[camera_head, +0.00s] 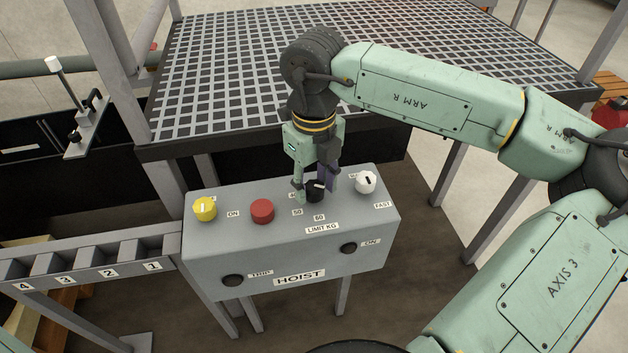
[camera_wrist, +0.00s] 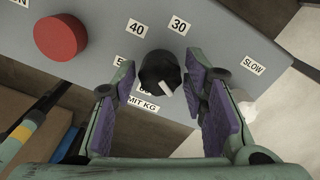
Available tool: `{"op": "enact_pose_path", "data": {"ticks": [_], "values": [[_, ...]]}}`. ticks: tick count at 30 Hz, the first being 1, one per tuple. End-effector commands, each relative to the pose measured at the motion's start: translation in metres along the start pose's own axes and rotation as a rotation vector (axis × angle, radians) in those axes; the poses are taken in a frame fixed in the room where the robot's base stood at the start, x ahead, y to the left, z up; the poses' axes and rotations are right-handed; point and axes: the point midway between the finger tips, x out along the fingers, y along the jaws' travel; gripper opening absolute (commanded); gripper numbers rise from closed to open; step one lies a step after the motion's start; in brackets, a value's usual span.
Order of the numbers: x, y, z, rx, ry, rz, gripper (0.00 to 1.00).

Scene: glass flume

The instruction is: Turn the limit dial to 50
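The limit dial is a black round knob (camera_head: 315,193) with a white pointer mark, on the grey hoist box above the LIMIT KG label. In the wrist view the knob (camera_wrist: 157,68) shows its white mark at the lower right, away from the 50 label. My gripper (camera_head: 314,191) points down at the dial. In the wrist view its purple-padded fingers (camera_wrist: 160,72) are open on either side of the knob, with narrow gaps visible.
A red button (camera_head: 262,211) and a yellow knob (camera_head: 205,209) are left of the dial. A white knob (camera_head: 366,182) with a FAST label is close on the right. Two dark round controls are on the box's front face. A grated platform (camera_head: 220,75) stands behind.

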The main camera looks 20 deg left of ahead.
Motion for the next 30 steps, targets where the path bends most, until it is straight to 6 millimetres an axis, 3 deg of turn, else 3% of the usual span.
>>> {"op": "enact_pose_path", "data": {"ticks": [15, 30], "values": [[-0.0003, -0.0001, 0.0000, 0.000, 0.000, 0.000, 0.03], [0.0037, -0.0001, 0.0004, -0.146, 0.000, -0.002, 0.03]]}}
